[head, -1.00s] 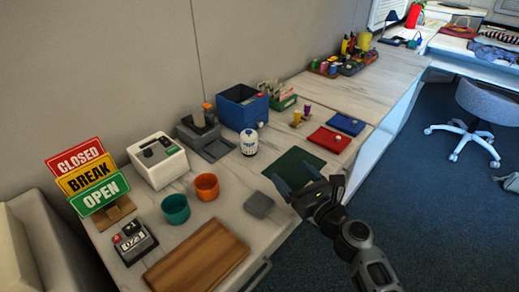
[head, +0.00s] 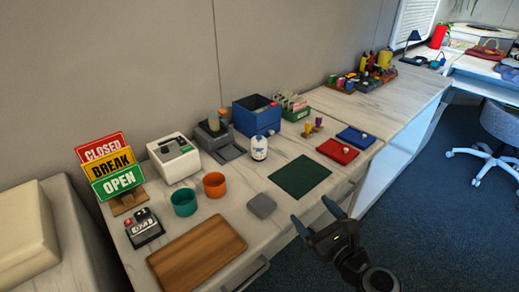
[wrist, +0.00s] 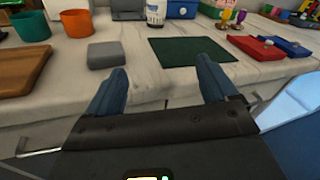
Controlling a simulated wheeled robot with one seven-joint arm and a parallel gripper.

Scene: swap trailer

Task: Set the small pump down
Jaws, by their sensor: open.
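My gripper (head: 312,213) is open and empty, in front of the counter's front edge. In the wrist view, its two blue fingers (wrist: 160,82) are spread with nothing between them. I cannot tell for sure which thing is the small pump. A small white bottle with a blue band (head: 259,148) stands upright behind the dark green mat (head: 300,176); its lower part shows in the wrist view (wrist: 156,13). Two small yellow and purple pieces, the yellow one (head: 308,130) and the purple one (head: 318,122), stand farther right. The green mat is bare.
A grey block (head: 261,206) lies left of the mat. Orange (head: 214,185) and teal (head: 184,202) cups and a wooden board (head: 196,251) are farther left. Red (head: 337,151) and blue (head: 355,136) pads lie to the right. A blue bin (head: 256,117) stands behind.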

